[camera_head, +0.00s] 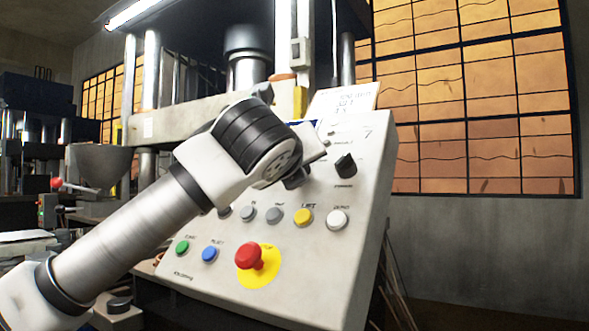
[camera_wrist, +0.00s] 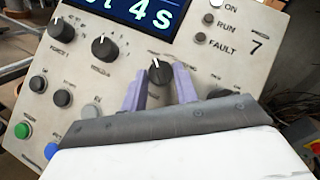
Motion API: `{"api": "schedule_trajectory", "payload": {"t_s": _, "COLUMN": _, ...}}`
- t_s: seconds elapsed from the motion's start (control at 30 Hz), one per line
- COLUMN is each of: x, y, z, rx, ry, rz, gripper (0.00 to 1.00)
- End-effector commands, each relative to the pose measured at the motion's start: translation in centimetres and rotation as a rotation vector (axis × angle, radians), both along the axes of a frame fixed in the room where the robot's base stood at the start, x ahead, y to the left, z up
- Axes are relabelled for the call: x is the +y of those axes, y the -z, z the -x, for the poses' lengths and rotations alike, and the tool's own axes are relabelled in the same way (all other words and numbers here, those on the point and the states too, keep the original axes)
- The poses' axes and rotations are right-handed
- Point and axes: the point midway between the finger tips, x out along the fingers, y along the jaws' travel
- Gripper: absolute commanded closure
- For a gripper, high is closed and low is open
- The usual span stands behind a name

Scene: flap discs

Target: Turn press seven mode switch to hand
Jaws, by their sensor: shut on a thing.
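The press panel (camera_head: 215,270) marked 7 fills the wrist view (camera_wrist: 263,68) and shows in the head view behind my wrist. A black rotary knob (camera_wrist: 159,73) with a white pointer mark sits between the two purple fingers of my gripper (camera_wrist: 158,80). The fingers are shut on it, one on each side. Its pointer is toward the top of the wrist view, tilted slightly left. The label below the knob is too blurred to read. In the head view my wrist hides most of the knob area.
Two more knobs (camera_wrist: 104,47) (camera_wrist: 55,25) stand left of my gripper in the wrist view. Another black knob (camera_head: 345,165) is on the panel's right. A red emergency button (camera_head: 249,256) and several coloured buttons lie below. A lit display (camera_wrist: 140,14) is above.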

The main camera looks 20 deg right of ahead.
Motion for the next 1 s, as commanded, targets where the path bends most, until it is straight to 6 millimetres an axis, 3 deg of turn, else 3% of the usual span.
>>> {"api": "schedule_trajectory", "payload": {"t_s": 0.27, "x": 0.0, "y": 0.0, "z": 0.0, "rx": 0.001, "ry": 0.001, "rz": 0.002, "gripper": 0.93}}
{"api": "schedule_trajectory", "payload": {"t_s": 0.3, "x": 0.0, "y": 0.0, "z": 0.0, "rx": 0.001, "ry": 0.002, "rz": 0.002, "gripper": 0.65}}
{"api": "schedule_trajectory", "payload": {"t_s": 0.43, "x": 0.0, "y": 0.0, "z": 0.0, "rx": 0.001, "ry": 0.001, "rz": 0.001, "gripper": 0.49}}
{"api": "schedule_trajectory", "payload": {"t_s": 0.77, "x": 0.2, "y": 0.0, "z": 0.2, "rx": 0.001, "ry": 0.000, "rz": 0.001, "gripper": 0.49}}
{"api": "schedule_trajectory", "payload": {"t_s": 1.0, "x": 2.2, "y": -0.1, "z": 3.2, "rx": -0.002, "ry": -0.002, "rz": 0.001, "gripper": 0.49}}
